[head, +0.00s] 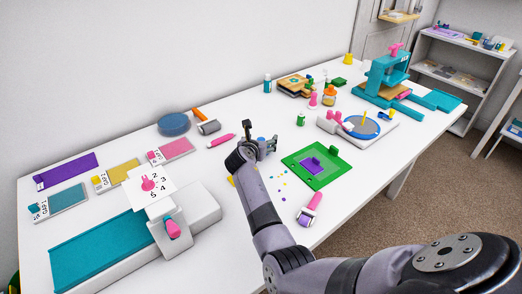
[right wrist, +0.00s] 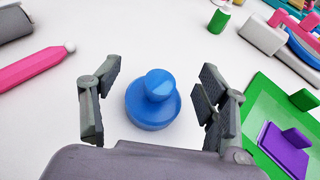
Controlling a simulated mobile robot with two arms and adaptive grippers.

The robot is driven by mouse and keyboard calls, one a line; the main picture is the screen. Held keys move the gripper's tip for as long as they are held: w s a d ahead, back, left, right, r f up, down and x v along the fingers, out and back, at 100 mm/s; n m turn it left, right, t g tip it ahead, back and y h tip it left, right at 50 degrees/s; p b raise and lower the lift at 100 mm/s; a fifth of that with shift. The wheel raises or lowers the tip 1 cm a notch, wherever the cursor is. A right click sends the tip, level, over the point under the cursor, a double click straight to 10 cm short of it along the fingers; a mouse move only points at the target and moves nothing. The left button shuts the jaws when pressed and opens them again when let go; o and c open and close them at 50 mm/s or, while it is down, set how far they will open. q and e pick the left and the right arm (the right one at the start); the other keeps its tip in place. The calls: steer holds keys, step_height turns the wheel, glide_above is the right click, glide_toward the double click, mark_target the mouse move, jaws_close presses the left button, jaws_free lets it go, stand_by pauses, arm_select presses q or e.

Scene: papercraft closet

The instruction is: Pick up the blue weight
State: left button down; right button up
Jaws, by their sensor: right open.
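The blue weight (right wrist: 150,108) is a round base with a knob on top, standing on the white table. In the right wrist view it is between the two fingers of my right gripper (right wrist: 160,76), with a gap on each side. My right gripper (head: 262,145) is open, low over the middle of the table in the head view. There the weight is mostly hidden by the gripper. My left gripper is in neither view.
A green mat (head: 318,179) with a purple piece lies right of the gripper. A pink pen-like tool (head: 221,141) lies left of it. A blue disc (head: 174,124) and a grey roller (head: 208,127) are farther back left. Small coloured dots lie nearby.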

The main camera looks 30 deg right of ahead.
steer(key=shift+c, duration=0.3)
jaws_close()
stand_by(0.5)
steer(key=shift+r, duration=0.1)
